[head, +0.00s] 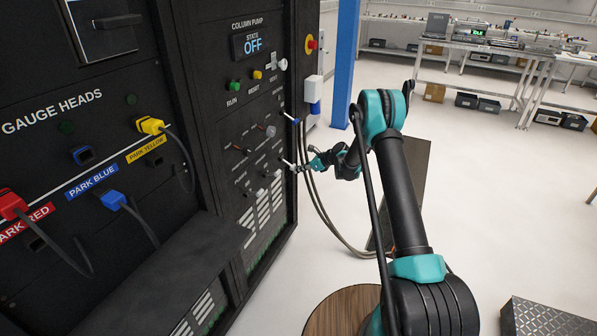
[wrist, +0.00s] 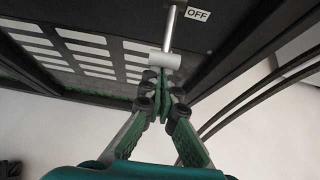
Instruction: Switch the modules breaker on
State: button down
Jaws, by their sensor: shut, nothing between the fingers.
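In the wrist view a metal lever (wrist: 170,30) with a grey cylindrical cross-piece (wrist: 165,61) sticks out from the dark panel, beside a white OFF label (wrist: 198,14). My gripper (wrist: 163,82) is shut and empty, its fingertips just below the cross-piece; I cannot tell whether they touch. In the head view my gripper (head: 302,168) is at the right edge of the column pump panel, next to a pale lever (head: 287,163). Its lettering is too small to read, so I cannot confirm which breaker it is.
Other levers sit on the panel, including a blue-tipped one (head: 294,120) above. A red emergency knob (head: 311,44) and a blue post (head: 345,60) are nearby. Cables (head: 318,205) hang right of the panel. The floor to the right is largely open.

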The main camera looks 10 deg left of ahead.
jog(key=shift+r, duration=0.25)
notch_tip(320, 180, up, 7)
jog(key=g+h, duration=0.2)
jog(key=h, duration=0.5)
jog(key=shift+a+f+g+h, duration=0.15)
jog(key=shift+g+h, duration=0.15)
jog(key=shift+a, duration=0.1)
jog(key=shift+v, duration=0.8)
jog(key=shift+w, duration=0.1)
